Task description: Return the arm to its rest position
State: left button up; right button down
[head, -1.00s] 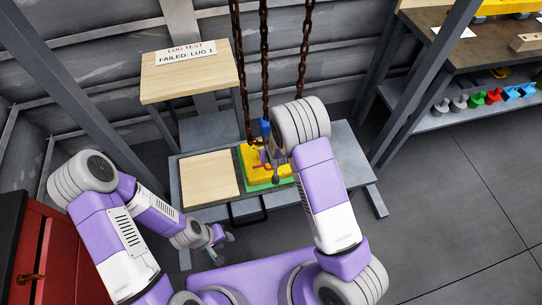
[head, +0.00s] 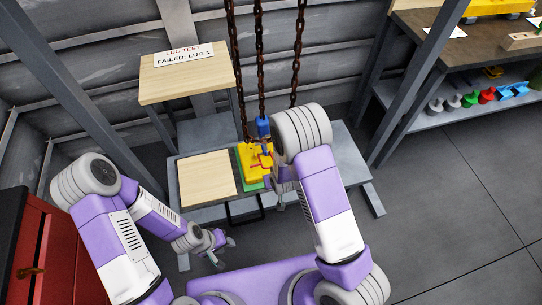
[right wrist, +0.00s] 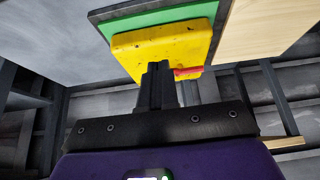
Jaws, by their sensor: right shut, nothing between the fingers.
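My right arm reaches over the workbench in the head view, and its gripper (head: 280,207) shows small below the elbow at the front edge of the bench. In the right wrist view its fingers (right wrist: 158,72) are together and empty, apart from the yellow block (right wrist: 150,45) beyond them. The yellow block (head: 257,163), with a red part on it, sits on a green mat (head: 242,155) and is partly hidden by my right arm. My left gripper (head: 226,252) hangs in front of the bench, empty, with its fingers apart.
Several rusty chains (head: 265,60) hang over the block, with a blue part (head: 263,127) by it. A pale wooden board (head: 207,178) lies left of the mat. A red cabinet (head: 45,250) is at left. Grey posts flank the bench.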

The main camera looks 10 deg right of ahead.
jog(key=s+a+r+m+g+y+p, duration=0.1)
jog(key=s+p, duration=0.3)
jog(key=s, duration=0.5)
jog(key=s+a+r+m+g+y+p, duration=0.1)
jog(key=s+r+m+g+y+p, duration=0.1)
jog(key=s, duration=0.8)
jog(key=shift+s+a+r+g+y+p, duration=0.2)
jog(key=shift+r+g+y+p, duration=0.25)
jog(key=shift+g+p, duration=0.6)
